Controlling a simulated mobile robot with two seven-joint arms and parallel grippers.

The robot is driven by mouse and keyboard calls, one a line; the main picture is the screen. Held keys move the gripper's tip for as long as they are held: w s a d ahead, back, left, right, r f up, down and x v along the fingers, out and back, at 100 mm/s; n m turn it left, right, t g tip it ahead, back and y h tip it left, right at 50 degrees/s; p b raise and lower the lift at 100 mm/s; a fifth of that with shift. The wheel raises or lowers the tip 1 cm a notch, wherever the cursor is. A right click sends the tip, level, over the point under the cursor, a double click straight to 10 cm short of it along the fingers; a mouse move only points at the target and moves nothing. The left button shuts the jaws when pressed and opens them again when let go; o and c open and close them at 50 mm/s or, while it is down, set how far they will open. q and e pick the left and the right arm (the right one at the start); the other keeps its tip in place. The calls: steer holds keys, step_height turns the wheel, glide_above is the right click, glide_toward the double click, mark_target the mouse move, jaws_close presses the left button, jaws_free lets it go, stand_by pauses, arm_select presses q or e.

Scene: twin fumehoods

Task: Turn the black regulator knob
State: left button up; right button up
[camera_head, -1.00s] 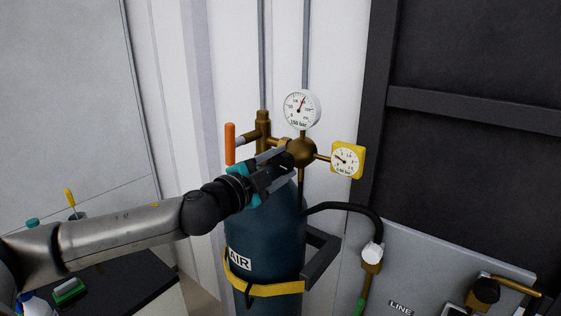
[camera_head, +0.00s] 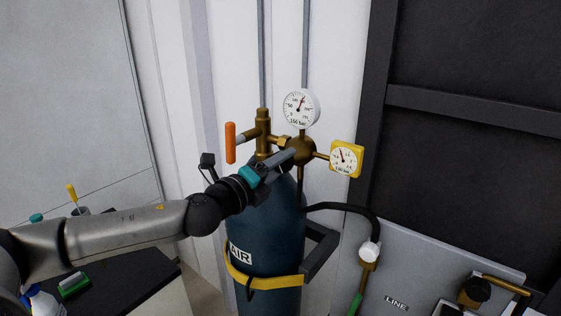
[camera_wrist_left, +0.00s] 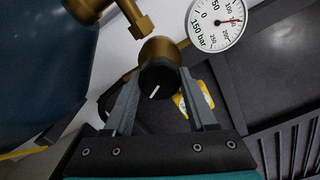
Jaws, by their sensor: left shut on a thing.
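The black regulator knob (camera_wrist_left: 157,84) has a slanted white mark and shows in the left wrist view. It sits on the front of the brass regulator (camera_head: 305,148). My left gripper (camera_head: 290,157) is shut on the knob, with one finger on each side of it in the left wrist view (camera_wrist_left: 160,78). In the head view the gripper hides the knob. The yellow-framed gauge (camera_head: 346,159) is right of the regulator, its needle pointing up and slightly left. The white gauge (camera_head: 300,109) stands above. My right gripper is not in view.
The blue AIR cylinder (camera_head: 268,215) stands below, held by a yellow strap (camera_head: 265,282). An orange handle (camera_head: 230,143) is left of the brass valve (camera_head: 263,133). A black hose (camera_head: 350,208) runs right to the LINE panel (camera_head: 415,265).

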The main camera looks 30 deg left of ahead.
arm_select(q)
steer(key=m, duration=0.4)
steer(key=shift+m, duration=0.3)
steer(key=shift+f+m, duration=0.1)
steer(key=shift+m, duration=1.8)
steer(key=o, duration=1.4)
steer(key=shift+a, duration=0.1)
